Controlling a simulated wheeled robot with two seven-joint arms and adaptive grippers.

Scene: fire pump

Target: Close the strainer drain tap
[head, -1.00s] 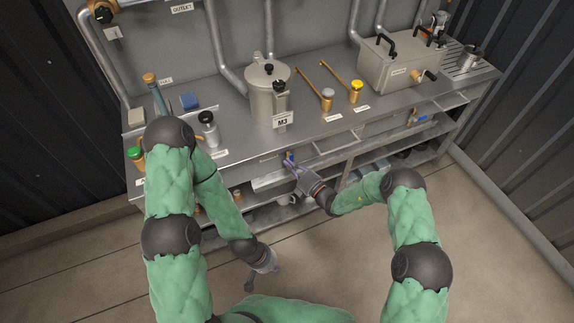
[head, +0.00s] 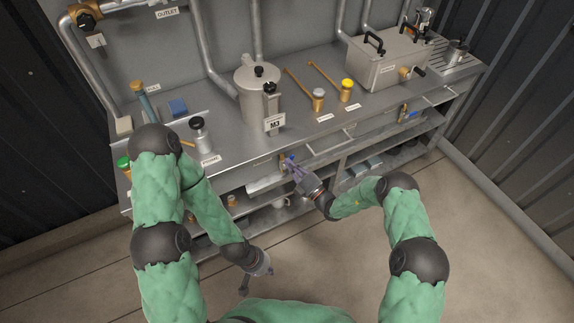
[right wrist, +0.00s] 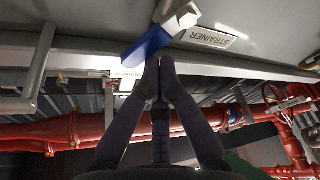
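The strainer drain tap's blue lever (head: 291,158) shows under the bench's front edge, beside a brass-coloured part. In the right wrist view the blue lever (right wrist: 147,45) lies slantwise, with a pale metal piece at its upper right end, by the STRAINER label (right wrist: 208,38). My right gripper (head: 292,163) is at the lever. In the wrist view its fingertips (right wrist: 158,65) are together, just below the lever's edge; I cannot tell whether they touch it. Nothing shows between them. My left gripper (head: 256,283) hangs low before the bench, fingers apart, empty.
A strainer pot (head: 257,95) with an M3 label stands on the bench (head: 225,150) above the tap. Another blue-handled tap (head: 409,115) is under the bench at right. Shelves lie below the bench. Red pipes (right wrist: 70,130) show in the wrist view. Floor in front is clear.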

